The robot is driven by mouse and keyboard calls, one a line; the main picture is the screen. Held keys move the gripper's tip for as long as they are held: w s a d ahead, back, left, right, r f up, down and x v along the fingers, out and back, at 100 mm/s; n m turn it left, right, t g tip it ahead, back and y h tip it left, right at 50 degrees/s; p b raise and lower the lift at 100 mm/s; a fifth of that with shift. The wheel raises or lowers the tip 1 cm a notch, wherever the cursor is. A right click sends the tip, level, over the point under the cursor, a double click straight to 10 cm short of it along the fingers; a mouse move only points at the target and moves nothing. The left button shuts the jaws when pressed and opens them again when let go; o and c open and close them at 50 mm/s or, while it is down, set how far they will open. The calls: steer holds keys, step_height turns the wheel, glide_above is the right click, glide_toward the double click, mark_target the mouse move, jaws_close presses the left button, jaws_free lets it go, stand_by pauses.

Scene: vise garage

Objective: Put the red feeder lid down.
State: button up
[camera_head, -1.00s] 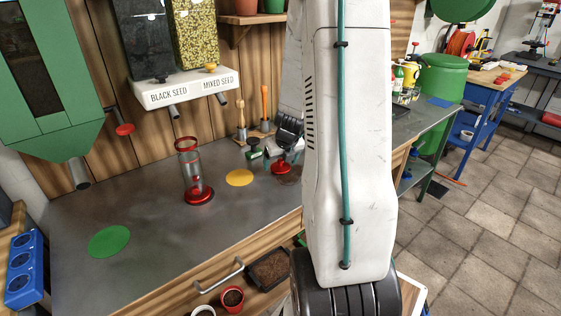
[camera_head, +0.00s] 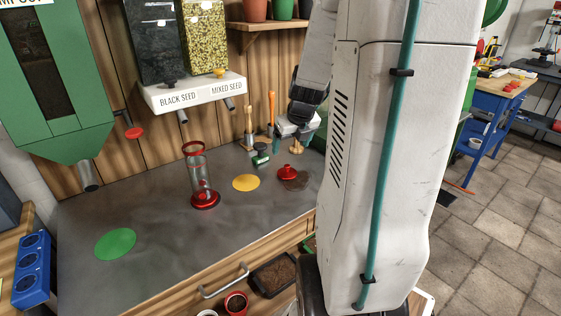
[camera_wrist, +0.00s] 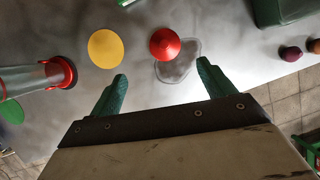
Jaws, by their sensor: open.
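In the wrist view the lid (camera_wrist: 165,46) lies just beyond my fingertips, clear of both. My gripper (camera_wrist: 162,72) is open and empty above the counter, its two green fingers spread. The clear feeder tube (camera_head: 198,178) with red rim and red base stands upright to the left of the lid. The tube (camera_wrist: 38,78) also shows at the left of the wrist view.
A yellow disc (camera_head: 246,183) lies between the tube and lid, and a green disc (camera_head: 115,244) lies at the front left. Brushes (camera_head: 271,110) and a small green-lidded jar (camera_head: 261,154) stand behind. The front of the counter is clear.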

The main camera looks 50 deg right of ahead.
steer(key=s+a+r+n+y, duration=0.1)
steer(key=a+r+n, duration=0.2)
steer(key=a+n, duration=0.65)
steer(key=s+a+r+n+y, duration=0.1)
steer(key=a+r+n, duration=0.3)
steer(key=a+n, duration=0.55)
steer(key=s+a+r+n+g, duration=0.2)
steer(key=s+a+n, duration=1)
steer(key=n, duration=0.9)
steer(key=shift+s+a+r+n+g, duration=0.3)
steer(key=shift+s+n+g, duration=0.1)
steer(key=shift+s, duration=0.5)
